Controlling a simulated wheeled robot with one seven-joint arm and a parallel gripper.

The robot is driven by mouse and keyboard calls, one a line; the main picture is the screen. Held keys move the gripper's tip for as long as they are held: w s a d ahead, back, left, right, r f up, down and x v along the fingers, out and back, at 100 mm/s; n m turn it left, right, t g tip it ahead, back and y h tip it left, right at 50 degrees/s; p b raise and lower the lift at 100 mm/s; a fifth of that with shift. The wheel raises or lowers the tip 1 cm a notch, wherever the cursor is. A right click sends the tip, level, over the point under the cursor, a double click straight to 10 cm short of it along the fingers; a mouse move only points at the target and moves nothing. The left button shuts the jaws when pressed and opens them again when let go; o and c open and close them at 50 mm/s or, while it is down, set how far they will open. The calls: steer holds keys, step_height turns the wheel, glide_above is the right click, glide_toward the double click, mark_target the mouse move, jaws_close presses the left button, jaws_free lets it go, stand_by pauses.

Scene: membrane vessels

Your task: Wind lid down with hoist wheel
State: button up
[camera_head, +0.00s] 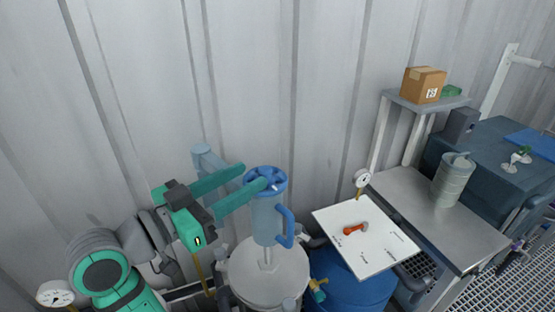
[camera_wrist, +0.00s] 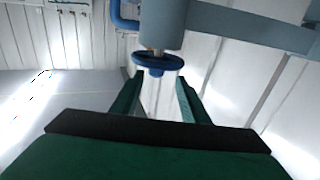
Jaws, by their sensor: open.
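The blue spoked hoist wheel (camera_head: 268,178) sits on top of the pale-blue hoist body (camera_head: 267,222). A thin rod runs from that body down to the round grey lid (camera_head: 262,285) of the vessel. Whether the lid is seated on the rim cannot be told. My gripper (camera_head: 254,177) reaches in from the left with its green fingers spread at the wheel's left side. The nearer finger overlaps the wheel in the picture; contact is unclear. In the wrist view, the wheel (camera_wrist: 158,63) is centred just beyond the open fingertips (camera_wrist: 160,80).
A blue drum (camera_head: 350,288) stands right of the vessel, near a white board (camera_head: 388,255) with a red-handled item. A steel bench (camera_head: 425,205) with a grey canister (camera_head: 452,180) is further right. A pale-blue arm (camera_head: 212,160) and corrugated wall lie behind the wheel.

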mark_target(270, 167)
steer(key=x, duration=0.8)
steer(key=shift+s+d, duration=0.25)
steer(key=shift+d, duration=0.25)
steer(key=shift+w+d, duration=0.25)
steer(key=shift+w, duration=0.05)
steer(key=shift+w, duration=0.1)
steer(key=shift+g, duration=0.3)
jaws_close()
